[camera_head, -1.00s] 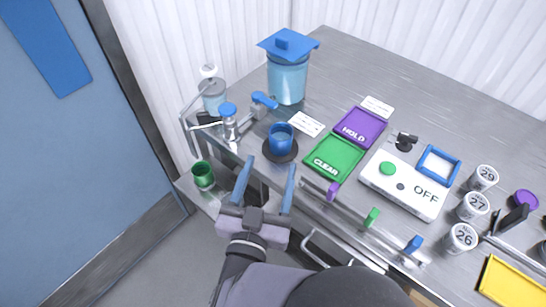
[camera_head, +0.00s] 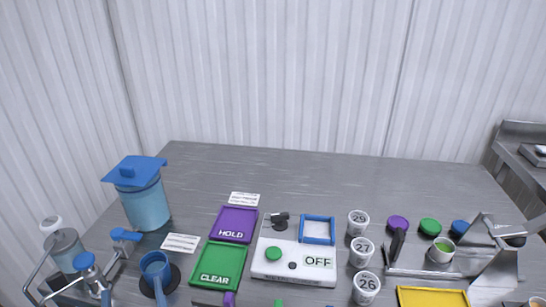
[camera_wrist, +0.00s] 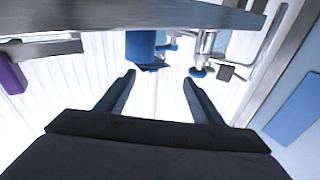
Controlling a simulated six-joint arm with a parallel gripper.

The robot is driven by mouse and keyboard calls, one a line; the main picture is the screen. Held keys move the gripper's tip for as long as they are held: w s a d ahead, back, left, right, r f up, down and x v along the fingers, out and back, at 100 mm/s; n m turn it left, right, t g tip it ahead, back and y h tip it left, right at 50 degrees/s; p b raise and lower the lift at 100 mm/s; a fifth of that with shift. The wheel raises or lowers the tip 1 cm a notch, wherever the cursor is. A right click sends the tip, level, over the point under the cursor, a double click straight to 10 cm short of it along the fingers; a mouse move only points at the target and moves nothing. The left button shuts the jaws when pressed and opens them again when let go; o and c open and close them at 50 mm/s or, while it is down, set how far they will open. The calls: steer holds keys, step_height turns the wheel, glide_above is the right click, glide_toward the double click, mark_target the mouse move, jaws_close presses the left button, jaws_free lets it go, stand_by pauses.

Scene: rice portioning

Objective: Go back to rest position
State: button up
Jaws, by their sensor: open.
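In the wrist view my gripper (camera_wrist: 158,80) is open, with its two dark blue fingers spread and nothing between them. A blue object (camera_wrist: 141,47) and metal tap-like fittings (camera_wrist: 203,52) show beyond the fingertips, apart from them. The counter (camera_wrist: 150,14) spans the top of that view. In the head view, a blue cup (camera_head: 155,266) stands on a dark round pad at the lower left. A narrow blue piece below the cup may be a fingertip of mine; I cannot tell. The rest of my arm is not seen there.
A lidded blue container (camera_head: 146,207) stands at the left of the counter. Purple HOLD (camera_head: 232,222) and green CLEAR (camera_head: 221,261) trays, a white OFF box (camera_head: 268,267) and numbered cups (camera_head: 362,251) fill the front. A metal rack stands at right. The counter's back is clear.

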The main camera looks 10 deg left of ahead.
steer(key=shift+w+a+r+y, duration=0.35)
steer(key=shift+w+a+y, duration=0.05)
steer(key=shift+w+a, duration=0.25)
steer(key=w+r+p, duration=0.1)
steer(key=w+p, duration=0.1)
steer(key=shift+r+g+p, duration=0.3)
steer(key=shift+r, duration=0.05)
steer(key=w+d+r+g+h+p, duration=0.2)
steer(key=w+d+r+g+p, duration=0.15)
steer(key=w+p, duration=0.55)
steer(key=w+d+r+m+g+h+p, duration=0.15)
steer(key=w+d+g+h+p, duration=0.35)
steer(key=d+p, duration=0.6)
steer(key=s+d+r+m+g+h+p, duration=0.1)
steer(key=s+d+r+g+p, duration=0.3)
steer(key=d, duration=0.6)
steer(key=s+d+r+m+g+h+p, duration=0.1)
steer(key=s+d+r+m+h+p, duration=0.3)
steer(key=d, duration=0.7)
steer(key=s+d+r+n+g+y+p, duration=0.1)
steer(key=s+d+r+g+p, duration=0.15)
steer(key=s+d+p, duration=0.55)
step_height(320, 180, down, 6)
steer(key=w+d+b, duration=0.2)
steer(key=b, duration=0.5)
steer(key=shift+w+b, duration=0.25)
steer(key=shift+b, duration=0.1)
